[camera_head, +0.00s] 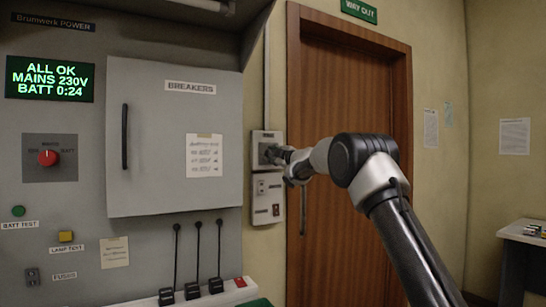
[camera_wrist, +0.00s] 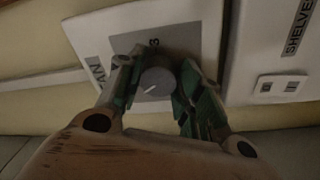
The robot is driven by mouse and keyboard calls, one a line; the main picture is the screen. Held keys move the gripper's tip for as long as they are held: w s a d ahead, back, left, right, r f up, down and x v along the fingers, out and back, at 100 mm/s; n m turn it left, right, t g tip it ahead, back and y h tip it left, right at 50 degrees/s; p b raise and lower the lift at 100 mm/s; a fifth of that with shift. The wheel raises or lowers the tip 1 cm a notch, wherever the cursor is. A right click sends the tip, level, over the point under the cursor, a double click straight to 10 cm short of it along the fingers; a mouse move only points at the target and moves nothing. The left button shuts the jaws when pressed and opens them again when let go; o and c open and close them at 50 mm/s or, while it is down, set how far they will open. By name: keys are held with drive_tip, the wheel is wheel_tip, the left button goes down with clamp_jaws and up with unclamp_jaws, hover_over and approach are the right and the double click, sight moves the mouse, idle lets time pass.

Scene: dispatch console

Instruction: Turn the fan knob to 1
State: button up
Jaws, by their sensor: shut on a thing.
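The fan knob (camera_wrist: 156,80) is a round grey knob with a short white pointer line. In the wrist view the line lies toward the knob's lower left. It sits on a pale wall plate (camera_head: 259,138) left of the door; a "3" and part of a dark label show on the plate in the wrist view (camera_wrist: 207,35). My gripper (camera_wrist: 158,74) is shut on the knob, with one green-padded finger on each side. In the head view my gripper (camera_head: 272,154) covers most of the knob. Other dial marks, including any 1, are hidden or unreadable.
A switch plate (camera_head: 263,190) hangs directly below the knob plate; the wrist view shows a small switch (camera_wrist: 281,87) near a "SHELVES" label. The breaker cabinet (camera_head: 150,188) with its black handle stands left. A wooden door (camera_head: 345,85) is behind my arm.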

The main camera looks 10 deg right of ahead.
drive_tip(key=shift+f, duration=0.15)
drive_tip(key=o, duration=1)
drive_tip(key=shift+o, duration=0.2)
drive_tip(key=shift+d, duration=0.1)
drive_tip(key=r+v, duration=0.1)
drive_tip(key=v, duration=1.1)
drive_tip(key=shift+f, duration=0.4)
